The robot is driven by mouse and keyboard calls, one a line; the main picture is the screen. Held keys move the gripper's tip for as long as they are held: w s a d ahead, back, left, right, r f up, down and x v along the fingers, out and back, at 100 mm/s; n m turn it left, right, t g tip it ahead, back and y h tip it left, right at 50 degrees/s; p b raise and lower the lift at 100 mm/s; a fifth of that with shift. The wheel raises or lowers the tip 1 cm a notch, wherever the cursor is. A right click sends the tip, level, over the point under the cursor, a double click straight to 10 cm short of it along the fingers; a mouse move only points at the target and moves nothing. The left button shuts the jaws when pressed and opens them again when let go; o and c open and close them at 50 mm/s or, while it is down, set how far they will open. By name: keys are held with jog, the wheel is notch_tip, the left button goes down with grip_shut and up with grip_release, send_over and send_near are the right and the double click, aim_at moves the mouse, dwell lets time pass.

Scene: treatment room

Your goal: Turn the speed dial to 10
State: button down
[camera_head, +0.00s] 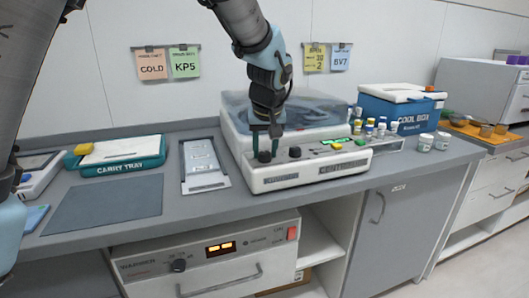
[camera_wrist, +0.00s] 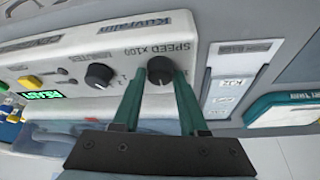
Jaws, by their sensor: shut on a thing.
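The speed dial (camera_wrist: 160,68) is a round black knob on the white centrifuge's sloping front panel, under the lettering "SPEED X100". My gripper (camera_wrist: 159,76) has its two green fingers on either side of this dial, shut on it. In the head view, my gripper (camera_head: 264,151) points down at the left end of the panel of the centrifuge (camera_head: 330,168), and the dial (camera_head: 264,157) shows between its fingertips. The dial's pointer and scale numbers are too small to read. A second black knob, the minutes dial (camera_wrist: 98,76), sits beside it, apart from my fingers.
A green display and coloured buttons sit farther along the panel. A grey tray with a white sheet (camera_head: 204,165) and a teal carry tray (camera_head: 118,153) lie left of the centrifuge. Small vials and a blue cool box (camera_head: 398,108) stand right. Cards hang on the wall.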

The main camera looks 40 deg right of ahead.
jog(key=n+y, duration=0.1)
jog(key=n, duration=0.2)
jog(key=n+y, duration=0.1)
jog(key=n, duration=0.2)
jog(key=shift+d+n+t+p, duration=0.2)
jog(key=shift+n+t+p, duration=0.1)
jog(key=shift+t+p, duration=0.1)
jog(key=n+y+p, duration=0.1)
jog(key=n+y, duration=0.1)
jog(key=n, duration=0.2)
jog(key=shift+d+n+p, duration=0.1)
jog(key=shift+n+p, duration=0.3)
jog(key=shift+n+g, duration=0.3)
jog(key=shift+c, duration=2.2)
grip_release()
jog(key=b+v, duration=0.1)
jog(key=v, duration=0.9)
jog(key=shift+s+d+r+b, duration=0.2)
jog(key=shift+d+r+b, duration=0.1)
jog(key=shift+b, duration=0.1)
